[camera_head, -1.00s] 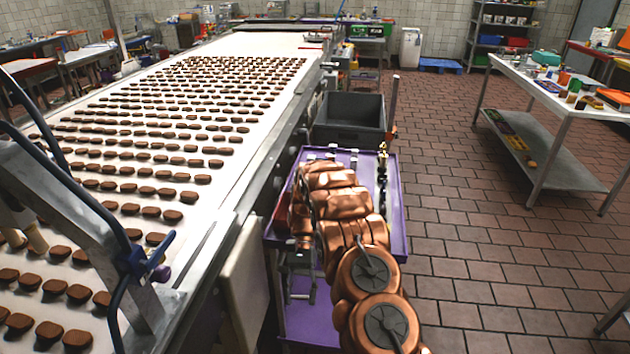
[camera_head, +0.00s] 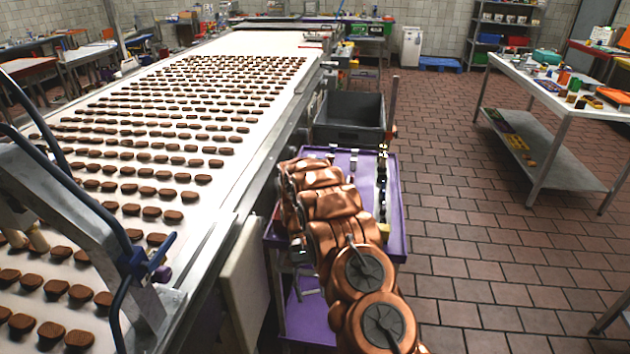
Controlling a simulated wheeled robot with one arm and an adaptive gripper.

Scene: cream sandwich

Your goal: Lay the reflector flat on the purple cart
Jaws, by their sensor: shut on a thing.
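The purple cart (camera_head: 397,238) stands beside the conveyor, with a raised rim around its top. My copper-coloured arm reaches over its near left part and covers much of the top. My gripper (camera_head: 304,268) shows only as small grey parts below the arm, at the cart's near left side. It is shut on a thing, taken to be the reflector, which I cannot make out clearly. The fingertips are mostly hidden by the arm. The bare purple top shows to the right of and behind the arm.
Small fittings and a dark upright tool (camera_head: 382,168) stand on the cart's far part. A grey bin (camera_head: 350,131) is just behind it. The conveyor (camera_head: 240,185) with many brown biscuits runs along the left. A metal table (camera_head: 545,98) stands at right. The tiled floor between is clear.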

